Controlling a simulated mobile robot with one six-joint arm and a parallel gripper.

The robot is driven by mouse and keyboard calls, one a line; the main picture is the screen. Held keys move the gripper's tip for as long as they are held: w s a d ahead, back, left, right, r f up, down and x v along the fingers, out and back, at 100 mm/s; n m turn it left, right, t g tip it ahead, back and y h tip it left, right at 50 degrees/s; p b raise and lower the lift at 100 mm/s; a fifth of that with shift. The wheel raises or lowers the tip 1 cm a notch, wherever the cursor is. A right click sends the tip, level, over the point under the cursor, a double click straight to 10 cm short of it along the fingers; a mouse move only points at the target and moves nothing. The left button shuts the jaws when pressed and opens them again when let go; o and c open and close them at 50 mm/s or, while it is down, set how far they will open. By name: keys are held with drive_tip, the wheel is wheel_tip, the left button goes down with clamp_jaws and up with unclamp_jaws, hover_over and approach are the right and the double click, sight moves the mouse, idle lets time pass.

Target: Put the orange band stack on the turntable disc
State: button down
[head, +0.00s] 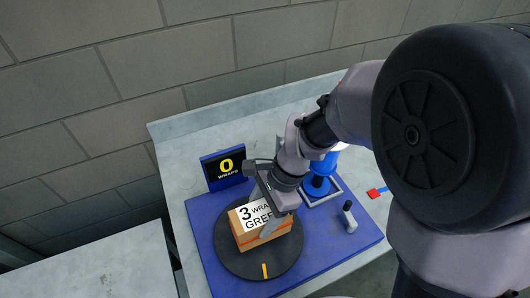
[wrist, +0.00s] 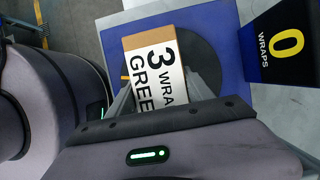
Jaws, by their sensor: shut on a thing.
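The orange band stack (head: 250,239) is a cardboard-brown block with an orange band around its side and a white label reading "3 WRA… GREE…" on top. It is over the black round turntable disc (head: 227,258), resting on it or just above it; I cannot tell which. My gripper (head: 270,217) is shut on the stack from above. In the wrist view the stack (wrist: 148,48) lies between the fingers of my gripper (wrist: 165,92), over the disc (wrist: 205,62). My gripper's body hides the stack's near end there.
The disc is on a blue base plate (head: 327,246) on a grey table. A sign reading "0 WRAPS" (head: 223,168) stands behind the disc. A blue device (head: 318,185), a small white bottle with a dark cap (head: 349,216) and a red item (head: 374,193) are to the right.

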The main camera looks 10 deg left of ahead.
drive_tip(key=shift+w+a, duration=0.3)
drive_tip(key=shift+w, duration=0.05)
drive_tip(key=f, duration=0.2)
drive_tip(key=f+b, duration=0.1)
drive_tip(key=shift+w+a+f, duration=0.15)
drive_tip(key=shift+w+f, duration=0.05)
drive_tip(key=shift+f, duration=0.2)
drive_tip(key=shift+r, duration=0.15)
drive_tip(key=shift+c, duration=2)
unclamp_jaws()
drive_tip(key=shift+f, duration=0.2)
